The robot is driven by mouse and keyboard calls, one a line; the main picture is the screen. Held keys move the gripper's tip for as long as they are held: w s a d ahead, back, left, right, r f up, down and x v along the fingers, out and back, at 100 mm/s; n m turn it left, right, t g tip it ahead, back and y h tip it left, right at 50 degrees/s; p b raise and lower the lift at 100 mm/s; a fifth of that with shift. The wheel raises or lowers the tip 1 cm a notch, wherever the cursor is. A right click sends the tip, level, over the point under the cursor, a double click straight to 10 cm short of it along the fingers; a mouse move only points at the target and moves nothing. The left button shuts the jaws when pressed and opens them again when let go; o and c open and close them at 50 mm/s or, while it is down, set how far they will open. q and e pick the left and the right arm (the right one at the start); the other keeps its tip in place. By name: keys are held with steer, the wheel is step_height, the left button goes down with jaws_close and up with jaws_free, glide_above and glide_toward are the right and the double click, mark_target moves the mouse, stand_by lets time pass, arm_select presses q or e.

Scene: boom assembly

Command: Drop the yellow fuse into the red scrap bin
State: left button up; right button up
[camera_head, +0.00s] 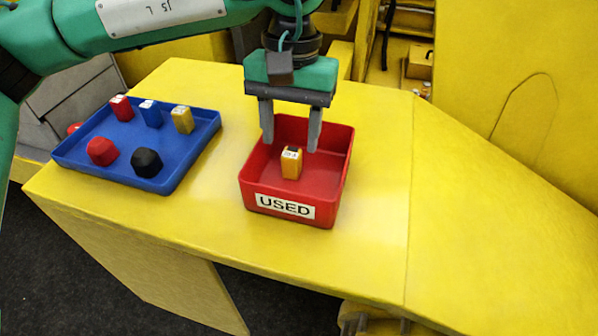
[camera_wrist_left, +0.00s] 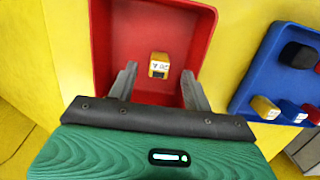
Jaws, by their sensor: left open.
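An orange-yellow fuse (camera_head: 291,163) with a white label on top is upright within the red bin marked USED (camera_head: 250,185). It also shows in the left wrist view (camera_wrist_left: 159,66), against the bin's red floor (camera_wrist_left: 120,40). Whether its base touches the floor is hard to tell. My left gripper (camera_head: 291,146) is above the bin, fingers pointing down and spread apart. The fuse is below and between the fingertips, with clear gaps on both sides. The left wrist view shows the same open fingers (camera_wrist_left: 158,82). My right gripper is not in view.
A blue tray (camera_head: 185,165) at the left holds a red, a blue and a yellow fuse (camera_head: 182,119), a red knob (camera_head: 102,151) and a black knob (camera_head: 146,162). The yellow table (camera_head: 375,230) is clear between tray and bin and right of the bin.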

arm_select(q)
steer(key=shift+w+r+b, duration=0.15)
steer(key=shift+r+b, duration=0.2)
steer(key=shift+r, duration=0.1)
step_height(320, 180, up, 13)
steer(key=w+b, duration=0.1)
steer(key=b, duration=0.2)
steer(key=shift+d, duration=0.2)
steer(key=shift+w+f, duration=0.15)
